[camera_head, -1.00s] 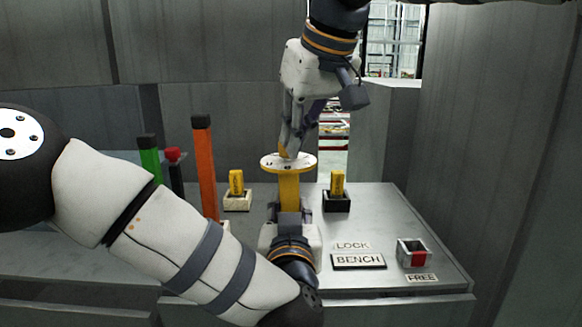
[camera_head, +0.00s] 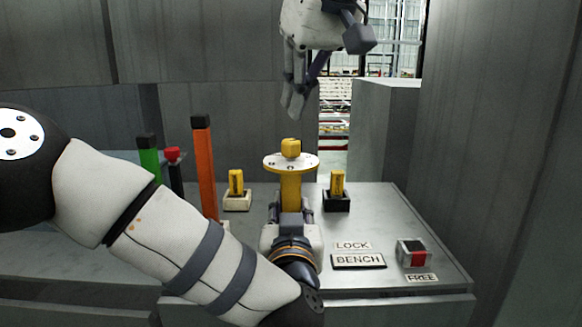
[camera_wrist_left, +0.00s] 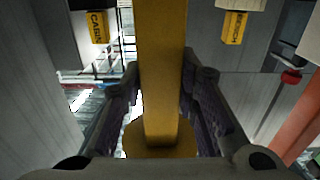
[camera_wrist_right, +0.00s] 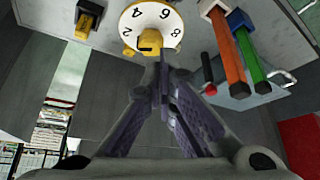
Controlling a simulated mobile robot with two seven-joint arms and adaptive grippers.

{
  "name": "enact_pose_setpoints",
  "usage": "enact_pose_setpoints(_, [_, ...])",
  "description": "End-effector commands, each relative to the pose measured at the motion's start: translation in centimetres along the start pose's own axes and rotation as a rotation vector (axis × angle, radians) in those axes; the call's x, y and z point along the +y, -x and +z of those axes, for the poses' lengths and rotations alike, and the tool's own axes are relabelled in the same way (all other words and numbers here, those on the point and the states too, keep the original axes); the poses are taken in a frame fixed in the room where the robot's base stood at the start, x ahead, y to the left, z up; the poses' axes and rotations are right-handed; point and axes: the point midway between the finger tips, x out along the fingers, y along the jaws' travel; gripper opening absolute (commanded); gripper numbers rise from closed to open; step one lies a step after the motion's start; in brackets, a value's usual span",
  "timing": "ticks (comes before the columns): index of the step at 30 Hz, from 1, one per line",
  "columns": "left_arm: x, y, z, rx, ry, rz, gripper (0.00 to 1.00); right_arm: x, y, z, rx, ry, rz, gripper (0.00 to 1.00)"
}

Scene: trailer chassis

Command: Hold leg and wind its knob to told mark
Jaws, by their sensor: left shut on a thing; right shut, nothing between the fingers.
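The leg is a yellow post (camera_head: 290,190) standing upright on the bench. It carries a white round dial (camera_head: 308,162) with a yellow knob (camera_head: 290,148) on top. My left gripper (camera_head: 291,215) is shut on the post below the dial; the left wrist view shows the post (camera_wrist_left: 162,70) between its fingers. My right gripper (camera_head: 292,114) is shut and empty, above the knob and apart from it. The right wrist view shows the dial (camera_wrist_right: 137,18) with numerals 2, 4, 6 and 8. The fingertips partly cover the knob there, so I cannot tell its mark.
Yellow blocks stand in a white holder (camera_head: 237,203) and a black holder (camera_head: 337,204). Orange (camera_head: 204,165) and green (camera_head: 149,158) posts and a red-topped one (camera_head: 173,157) stand left. A grey box with red (camera_head: 413,253) sits near LOCK, BENCH (camera_head: 358,261) and FREE signs.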

Motion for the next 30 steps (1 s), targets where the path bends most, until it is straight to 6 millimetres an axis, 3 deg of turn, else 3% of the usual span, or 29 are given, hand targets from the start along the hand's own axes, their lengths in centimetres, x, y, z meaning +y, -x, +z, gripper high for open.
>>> enact_pose_setpoints(11, [-0.1,0.0,0.0,0.000,0.000,-0.002,0.00,2.8,0.6,-0.1,0.000,-0.001,0.000,0.00])
enact_pose_setpoints(22, [-0.1,0.0,0.0,0.000,0.001,-0.002,0.00,2.7,-4.0,2.5,-0.001,0.000,0.002,0.00])
enact_pose_setpoints(30, [-0.1,0.0,0.0,0.000,0.001,-0.001,0.00,2.7,-5.1,3.0,0.002,-0.001,0.001,0.00])
